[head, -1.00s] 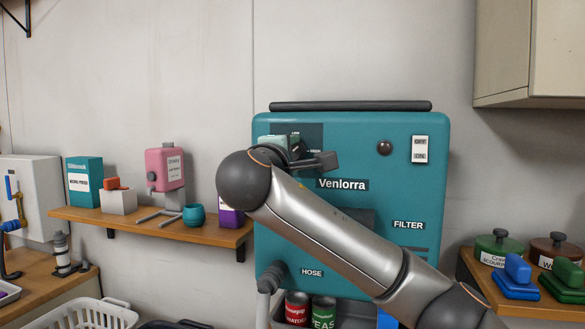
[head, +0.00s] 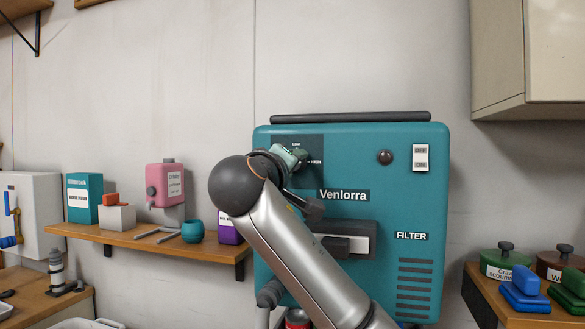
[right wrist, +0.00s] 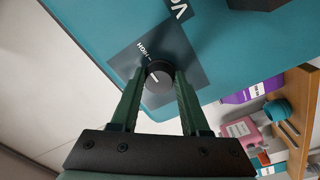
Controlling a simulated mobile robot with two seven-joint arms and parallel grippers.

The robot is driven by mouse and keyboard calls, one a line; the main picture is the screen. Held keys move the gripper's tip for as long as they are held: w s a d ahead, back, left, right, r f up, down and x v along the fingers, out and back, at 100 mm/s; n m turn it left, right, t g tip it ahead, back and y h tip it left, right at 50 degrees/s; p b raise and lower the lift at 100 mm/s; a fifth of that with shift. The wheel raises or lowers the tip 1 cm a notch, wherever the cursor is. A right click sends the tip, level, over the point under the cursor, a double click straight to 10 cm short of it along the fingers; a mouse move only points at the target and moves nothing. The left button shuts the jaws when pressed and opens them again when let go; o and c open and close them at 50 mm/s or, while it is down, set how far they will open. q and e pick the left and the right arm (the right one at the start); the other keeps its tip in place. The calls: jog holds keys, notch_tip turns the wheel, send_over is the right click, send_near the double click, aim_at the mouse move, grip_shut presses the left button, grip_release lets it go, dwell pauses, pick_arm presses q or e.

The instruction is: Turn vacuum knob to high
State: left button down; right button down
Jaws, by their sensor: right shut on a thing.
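The teal vacuum (head: 400,190) labelled Venlorra stands against the wall. Its dark knob (right wrist: 160,72) sits on a dark label plate (right wrist: 190,62) at the panel's upper left. In the right wrist view the fingers of my right gripper (right wrist: 158,82) are closed on the knob, one on each side. A short white line shows on the knob's face, near the HIGH label. In the head view my right gripper (head: 291,155) is tilted at the plate and largely hides the knob; LOW and HIGH show beside it. My left gripper is in neither view.
A black handle (head: 345,245) protrudes below the name. A wooden shelf (head: 150,240) with several objects stands at left, and a wall cabinet (head: 530,55) hangs at upper right.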

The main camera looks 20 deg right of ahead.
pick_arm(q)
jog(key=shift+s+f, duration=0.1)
pick_arm(e)
jog(key=shift+f, duration=0.1)
dwell(0.3)
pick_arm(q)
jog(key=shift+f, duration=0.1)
pick_arm(e)
jog(key=shift+c, duration=2)
grip_release()
pick_arm(q)
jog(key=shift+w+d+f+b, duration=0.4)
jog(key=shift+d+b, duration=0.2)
jog(key=shift+b, duration=0.6)
pick_arm(e)
jog(key=v, duration=1.2)
jog(key=shift+s, duration=0.25)
jog(key=shift+a, duration=0.15)
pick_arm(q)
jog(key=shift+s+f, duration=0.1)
